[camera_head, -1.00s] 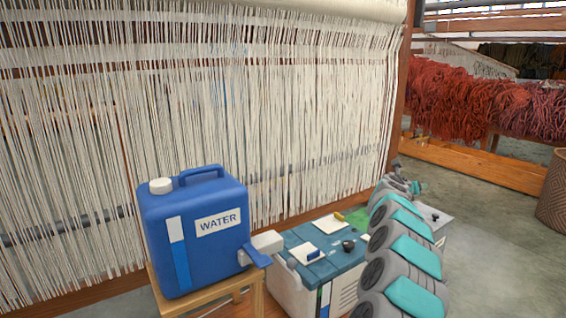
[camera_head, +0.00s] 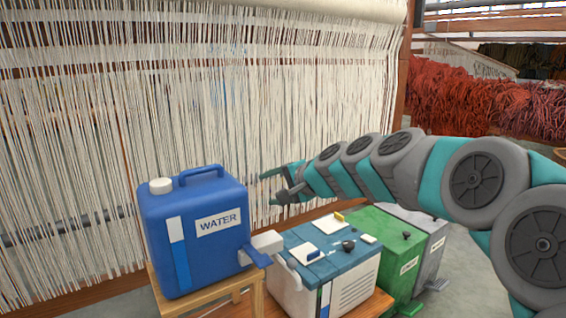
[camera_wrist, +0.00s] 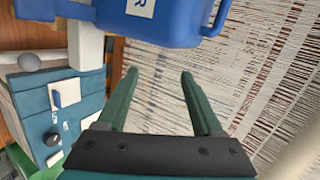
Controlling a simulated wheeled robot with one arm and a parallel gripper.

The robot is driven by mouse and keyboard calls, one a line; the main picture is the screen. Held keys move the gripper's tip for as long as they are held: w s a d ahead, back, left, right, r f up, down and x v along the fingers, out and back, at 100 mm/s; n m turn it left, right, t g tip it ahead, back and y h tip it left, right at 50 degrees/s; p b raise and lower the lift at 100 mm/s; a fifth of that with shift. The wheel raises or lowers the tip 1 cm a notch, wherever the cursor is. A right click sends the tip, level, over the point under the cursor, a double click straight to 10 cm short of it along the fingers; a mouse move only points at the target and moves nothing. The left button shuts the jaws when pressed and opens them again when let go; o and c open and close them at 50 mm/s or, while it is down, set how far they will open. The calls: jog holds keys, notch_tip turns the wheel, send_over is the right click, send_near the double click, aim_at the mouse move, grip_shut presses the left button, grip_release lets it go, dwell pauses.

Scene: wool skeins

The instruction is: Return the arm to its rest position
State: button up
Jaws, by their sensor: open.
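My gripper (camera_head: 277,185) is open and empty in the head view, held in front of the loom's white threads, above the blue-topped box and right of the blue water container. My arm reaches in from the right side, bent over the bins. In the wrist view the two green fingers of my gripper (camera_wrist: 158,85) stand apart with nothing between them.
A blue water container (camera_head: 205,240) with a tap stands on a wooden stool (camera_head: 205,300). A blue-topped white box (camera_head: 325,250), a green bin (camera_head: 385,245) and a grey bin (camera_head: 432,240) stand to its right. The loom threads (camera_head: 250,90) hang behind. Red wool (camera_head: 460,100) hangs at the back right.

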jog(key=s+d+f+n+g+h, duration=0.25)
jog(key=s+f, duration=0.35)
jog(key=s, duration=0.4)
jog(key=s+d+f+n+g+h, duration=0.1)
jog(key=s+f+n+g, duration=0.4)
jog(key=s, duration=0.6)
jog(key=s+d+f+g+h, duration=0.1)
jog(key=s+d+f+h, duration=0.15)
jog(key=s+d, duration=0.35)
jog(key=s+d+f+n+g+h, duration=0.1)
jog(key=s+d+f, duration=0.25)
jog(key=s, duration=0.55)
jog(key=s+d+f+g+h, duration=0.1)
jog(key=s+d+f, duration=0.3)
jog(key=s, duration=0.3)
notch_tip(320, 180, down, 10)
jog(key=f+b, duration=0.1)
jog(key=b, duration=1)
notch_tip(320, 180, up, 15)
jog(key=p, duration=1.4)
jog(key=shift+s+d+p, duration=0.2)
jog(key=shift+s+p, duration=0.1)
jog(key=shift+p, duration=0.1)
jog(key=shift+f, duration=0.1)
